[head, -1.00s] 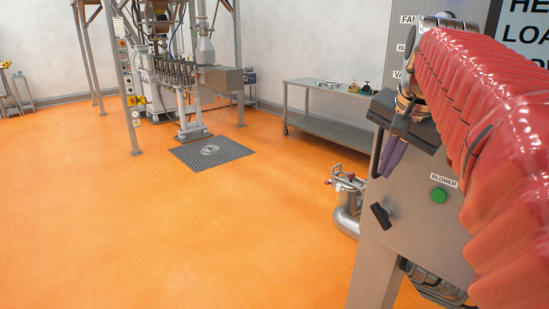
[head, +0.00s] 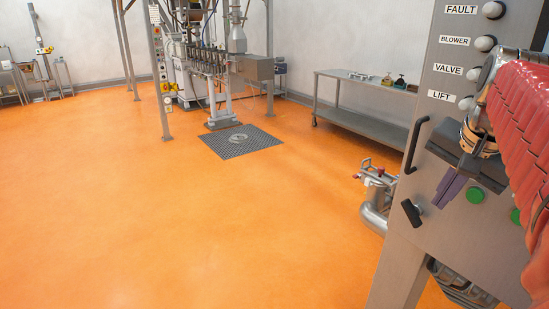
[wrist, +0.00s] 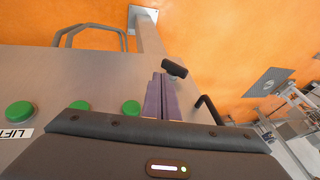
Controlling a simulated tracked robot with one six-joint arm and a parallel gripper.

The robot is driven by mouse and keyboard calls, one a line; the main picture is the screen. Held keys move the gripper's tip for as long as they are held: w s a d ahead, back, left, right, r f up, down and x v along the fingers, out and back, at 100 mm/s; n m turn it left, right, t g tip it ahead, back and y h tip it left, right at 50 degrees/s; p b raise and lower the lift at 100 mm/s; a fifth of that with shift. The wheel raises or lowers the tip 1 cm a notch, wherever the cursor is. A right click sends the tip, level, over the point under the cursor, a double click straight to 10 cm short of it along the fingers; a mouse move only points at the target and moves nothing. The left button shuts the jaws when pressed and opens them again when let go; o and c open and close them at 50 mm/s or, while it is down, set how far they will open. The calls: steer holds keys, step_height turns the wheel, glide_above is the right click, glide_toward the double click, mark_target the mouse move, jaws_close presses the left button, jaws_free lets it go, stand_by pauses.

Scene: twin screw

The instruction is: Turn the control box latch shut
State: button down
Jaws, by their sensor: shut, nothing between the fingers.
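The control box (head: 440,225) is a grey metal panel at the right of the head view. Its latch (head: 411,213) is a short black bar at the panel's lower left edge, tilted from upper left to lower right. In the wrist view the latch (wrist: 175,69) stands just beyond my fingertips. My gripper (head: 443,200) has purple fingers, shut and empty, pointing down beside the latch on its right. The fingers also show in the wrist view (wrist: 159,82). A gap seems to remain between fingertips and latch; contact cannot be told.
A black handle (head: 413,146) stands out from the panel above the latch. A green button (head: 475,195) sits right of my fingers, with several lamps above (head: 485,44). Red-handled pipework (head: 376,198) stands behind the box. The orange floor to the left is open.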

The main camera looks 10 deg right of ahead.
mark_target(415, 204)
steer(key=x, duration=0.9)
steer(key=shift+d+f, duration=0.1)
steer(key=shift+f, duration=0.05)
